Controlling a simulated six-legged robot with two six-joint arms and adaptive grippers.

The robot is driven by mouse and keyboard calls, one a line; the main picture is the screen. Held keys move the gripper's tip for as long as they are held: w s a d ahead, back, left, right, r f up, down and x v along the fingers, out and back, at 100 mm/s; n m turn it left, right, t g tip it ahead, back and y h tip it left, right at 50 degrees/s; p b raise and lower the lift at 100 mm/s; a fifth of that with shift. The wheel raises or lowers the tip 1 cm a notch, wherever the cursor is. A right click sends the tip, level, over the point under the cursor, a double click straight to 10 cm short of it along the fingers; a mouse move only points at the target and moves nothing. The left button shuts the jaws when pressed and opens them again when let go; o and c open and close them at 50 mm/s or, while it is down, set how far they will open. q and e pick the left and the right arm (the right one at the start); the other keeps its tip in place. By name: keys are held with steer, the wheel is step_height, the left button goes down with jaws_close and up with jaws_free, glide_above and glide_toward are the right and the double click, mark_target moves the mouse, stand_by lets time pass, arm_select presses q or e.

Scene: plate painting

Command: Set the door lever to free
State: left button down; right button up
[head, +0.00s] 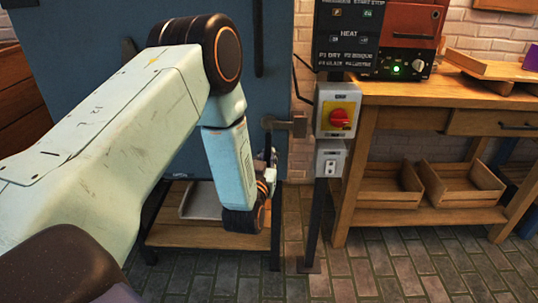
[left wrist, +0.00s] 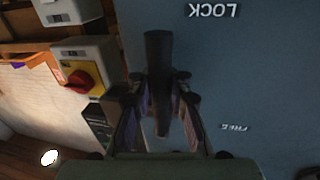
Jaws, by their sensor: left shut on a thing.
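In the left wrist view, the dark door lever (left wrist: 158,50) stands nearly upright in the picture between my fingers, in front of the blue door (left wrist: 270,70). The word LOCK (left wrist: 213,10) shows upside down to the right of the lever's upper end. The word FREE (left wrist: 235,128) is lower right, away from that end. My left gripper (left wrist: 160,105) is shut on the lever. In the head view, my left gripper (head: 268,168) is at the blue door's (head: 180,28) right edge, low down, partly hidden by my own wrist. My right gripper is not in view.
A post right of the door carries a yellow switch box with a red knob (head: 340,118) and a grey box (head: 330,160) under it, close to my left gripper. A wooden bench (head: 440,92) stands further right. A low wooden shelf (head: 205,236) is below the gripper.

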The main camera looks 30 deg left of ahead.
arm_select(q)
steer(key=s+a+m+p, duration=0.1)
steer(key=m+p, duration=0.1)
steer(key=p, duration=0.1)
steer(key=s+a+r+m+g+p, duration=0.1)
steer(key=m+p, duration=0.1)
steer(key=p, duration=0.2)
steer(key=a+m+p, duration=0.1)
steer(key=m+p, duration=0.1)
steer(key=p, duration=0.1)
steer(key=shift+s+a+r+m+g+p, duration=0.3)
steer(key=shift+s+a+g+p, duration=0.05)
steer(key=shift+s+g+p, duration=0.05)
step_height(320, 180, up, 6)
steer(key=s+a+m+g+y+p, duration=0.1)
steer(key=a+m+y+p, duration=0.1)
steer(key=m+p, duration=0.7)
steer(key=shift+a+g+p, duration=0.2)
steer(key=shift+g+p, duration=0.1)
steer(key=shift+p, duration=1.25)
steer(key=c, duration=1.8)
jaws_free()
steer(key=shift+r, duration=0.1)
steer(key=o, duration=0.5)
steer(key=shift+s+d, duration=0.1)
steer(key=shift+s, duration=0.05)
